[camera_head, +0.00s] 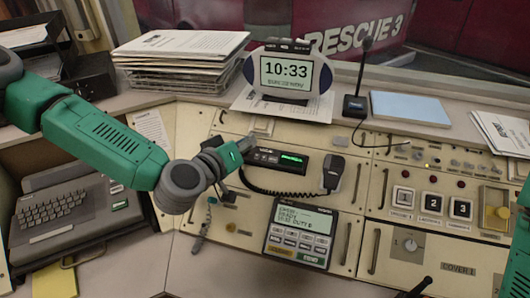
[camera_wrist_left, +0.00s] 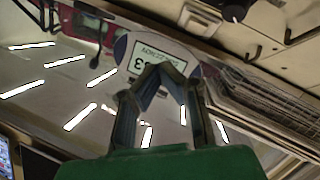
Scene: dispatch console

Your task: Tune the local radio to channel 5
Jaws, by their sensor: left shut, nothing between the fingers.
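The local radio appears to be the black unit (camera_head: 278,160) with a small green-lit display, set in the cream console; the channel text is too small to read. A black handset (camera_head: 333,173) hangs at its right on a coiled cord. My left gripper (camera_head: 247,143) is at the radio's upper left corner, its fingers small and dark there; contact cannot be told. In the left wrist view the left gripper (camera_wrist_left: 160,72) has its fingertips together with nothing between them. The radio is not clearly seen in that view.
A keypad unit (camera_head: 299,235) with a text screen is below the radio. A clock (camera_head: 286,72) stands on the shelf behind, beside a paper tray (camera_head: 183,78) and a desk microphone (camera_head: 354,104). Numbered buttons (camera_head: 432,203) are at right. A keyboard machine (camera_head: 62,215) is at left.

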